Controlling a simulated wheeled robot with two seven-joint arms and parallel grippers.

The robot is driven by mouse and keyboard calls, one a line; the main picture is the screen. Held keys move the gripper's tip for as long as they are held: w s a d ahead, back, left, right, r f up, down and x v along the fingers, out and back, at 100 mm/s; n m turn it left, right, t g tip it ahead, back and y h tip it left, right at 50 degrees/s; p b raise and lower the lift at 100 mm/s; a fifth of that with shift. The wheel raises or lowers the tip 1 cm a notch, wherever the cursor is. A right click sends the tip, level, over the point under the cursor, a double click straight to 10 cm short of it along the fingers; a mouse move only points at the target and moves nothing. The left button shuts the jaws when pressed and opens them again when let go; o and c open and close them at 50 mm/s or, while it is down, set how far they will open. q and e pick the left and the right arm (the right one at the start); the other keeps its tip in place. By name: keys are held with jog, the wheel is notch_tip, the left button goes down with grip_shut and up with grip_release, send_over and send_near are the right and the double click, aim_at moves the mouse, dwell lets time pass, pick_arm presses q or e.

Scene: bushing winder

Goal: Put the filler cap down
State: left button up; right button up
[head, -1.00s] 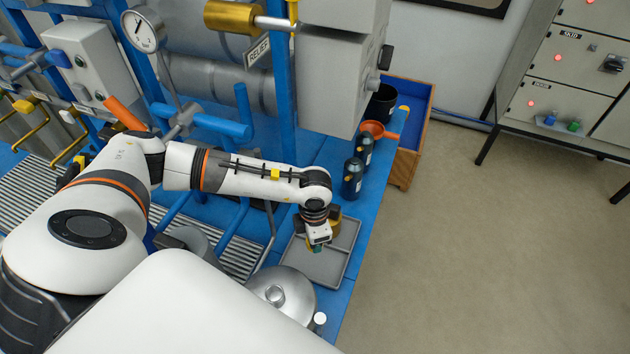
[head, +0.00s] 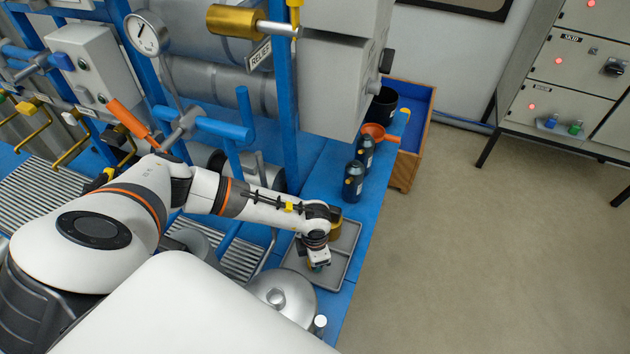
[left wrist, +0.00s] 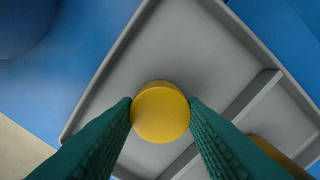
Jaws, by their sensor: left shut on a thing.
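My left gripper (head: 318,268) is over the grey divided tray (head: 341,260) on the blue deck. In the left wrist view its green fingers (left wrist: 160,112) are shut on the round yellow filler cap (left wrist: 160,114), one finger on each side. The cap is over a bare compartment of the tray (left wrist: 105,95), beside a divider. I cannot tell whether the cap touches the tray floor. In the head view the gripper mostly hides the cap. My right gripper is in neither view.
A brass-coloured part (head: 335,226) sits at the tray's far side. A silver domed lid (head: 270,284) and a white-topped item (head: 320,321) are nearby. Dark bottles (head: 353,182), an orange funnel (head: 377,132) and a black container (head: 382,104) stand farther back. Blue pipework (head: 288,100) rises behind my arm.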

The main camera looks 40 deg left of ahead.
pick_arm(q)
jog(key=o, duration=1.1)
jog(key=shift+f, duration=0.15)
notch_tip(320, 180, up, 12)
jog(key=shift+r, duration=0.2)
